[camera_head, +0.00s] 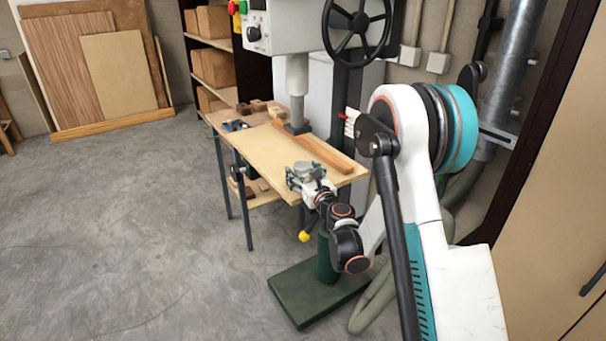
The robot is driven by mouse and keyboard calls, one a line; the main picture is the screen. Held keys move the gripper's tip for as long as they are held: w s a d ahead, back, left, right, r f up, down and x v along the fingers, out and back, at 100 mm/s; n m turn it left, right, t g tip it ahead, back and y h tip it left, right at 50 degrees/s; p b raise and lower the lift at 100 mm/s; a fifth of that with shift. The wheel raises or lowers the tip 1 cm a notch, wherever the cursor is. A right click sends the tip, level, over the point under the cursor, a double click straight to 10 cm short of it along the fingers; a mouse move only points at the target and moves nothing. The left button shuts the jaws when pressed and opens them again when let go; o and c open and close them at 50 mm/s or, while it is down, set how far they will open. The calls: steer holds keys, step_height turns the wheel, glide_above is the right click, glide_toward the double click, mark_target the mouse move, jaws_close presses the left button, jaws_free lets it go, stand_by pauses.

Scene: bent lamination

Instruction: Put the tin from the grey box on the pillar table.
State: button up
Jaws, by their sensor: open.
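The pillar table (262,158) has a pale wooden top and stands under the drill in the middle of the view. A small grey round thing (303,168), which looks like the tin, is at the table's front part. My gripper (303,175) is open there, with its fingers at the sides of the tin. The tin looks upright on or just over the wood; its base is hidden by the gripper, so I cannot tell if it touches. I cannot make out a grey box for certain.
A long wooden strip (325,153) lies along the table's right side. The drill spindle (297,90) comes down behind. Small wooden blocks (258,105) and a blue item (236,126) lie at the far end. A green base (310,295) stands below. Floor at left is clear.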

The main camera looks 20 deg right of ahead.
steer(key=shift+r, duration=0.2)
steer(key=s+d+b, duration=0.2)
steer(key=s+b, duration=0.1)
steer(key=s, duration=0.9)
steer(key=s+a+r+n+g+y, duration=0.1)
steer(key=s+a+r+n+g, duration=0.35)
steer(key=n, duration=0.45)
steer(key=s+a+r+n+g+y, duration=0.1)
steer(key=s+a+r+n, duration=0.2)
steer(key=s+a+n, duration=0.5)
steer(key=s+d+f+n+g+h, duration=0.1)
steer(key=s+d+n, duration=0.3)
steer(key=s+n, duration=0.4)
steer(key=s+d+f+n+g+h, duration=0.2)
steer(key=s+d+n+g+h, duration=0.1)
steer(key=s+n, duration=0.6)
steer(key=s+d+g, duration=0.1)
steer(key=s, duration=0.2)
steer(key=shift+s+d+h, duration=0.15)
steer(key=shift+s+h, duration=0.05)
steer(key=shift+h, duration=0.1)
